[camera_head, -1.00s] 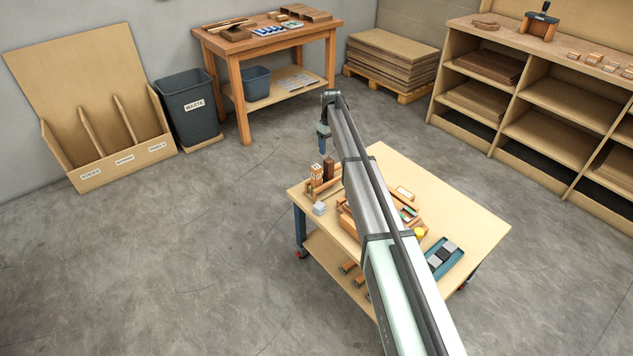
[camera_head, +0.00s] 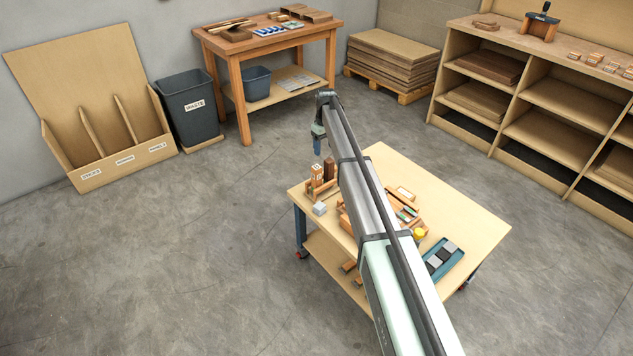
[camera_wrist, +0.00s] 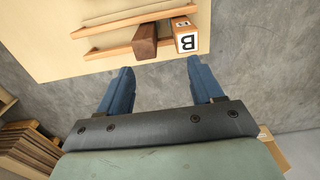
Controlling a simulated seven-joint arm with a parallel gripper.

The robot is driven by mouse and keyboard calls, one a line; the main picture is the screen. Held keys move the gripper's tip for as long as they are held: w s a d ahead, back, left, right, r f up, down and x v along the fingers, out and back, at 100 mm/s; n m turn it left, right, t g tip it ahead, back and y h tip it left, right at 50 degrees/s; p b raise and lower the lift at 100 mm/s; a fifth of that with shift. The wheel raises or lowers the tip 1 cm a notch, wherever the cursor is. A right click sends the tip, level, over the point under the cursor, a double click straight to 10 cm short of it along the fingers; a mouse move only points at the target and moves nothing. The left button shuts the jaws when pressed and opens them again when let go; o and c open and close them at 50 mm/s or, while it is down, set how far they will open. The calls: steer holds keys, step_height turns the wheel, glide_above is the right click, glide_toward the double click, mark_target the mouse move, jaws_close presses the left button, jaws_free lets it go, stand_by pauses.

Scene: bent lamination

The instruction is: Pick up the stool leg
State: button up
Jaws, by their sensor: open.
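A dark brown wooden piece (camera_wrist: 145,42), which looks like the stool leg, is near the edge of the cart top. It also shows in the head view (camera_head: 329,167). In the head view my gripper (camera_head: 317,147) hangs above the far-left corner of the cart, not touching either piece.
Two wooden rails (camera_wrist: 110,50) lie by the dark piece on the cart top (camera_head: 465,215). A pale cube (camera_head: 319,208), a yellow round item (camera_head: 419,233) and a blue tray (camera_head: 437,268) are also there. My arm hides part of the cart. Open floor surrounds it.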

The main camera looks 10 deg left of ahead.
mark_target(317, 175)
steer(key=s+a, duration=0.1)
steer(key=s+a+r, duration=0.1)
steer(key=s+a, duration=0.1)
step_height(317, 175, down, 8)
steer(key=shift+w+r, duration=0.1)
steer(key=shift+s+d+f, duration=0.1)
steer(key=shift+f, duration=1.4)
steer(key=shift+s+d+f, duration=0.1)
steer(key=shift+f, duration=1.35)
steer(key=shift+c, duration=0.2)
steer(key=c, duration=1.1)
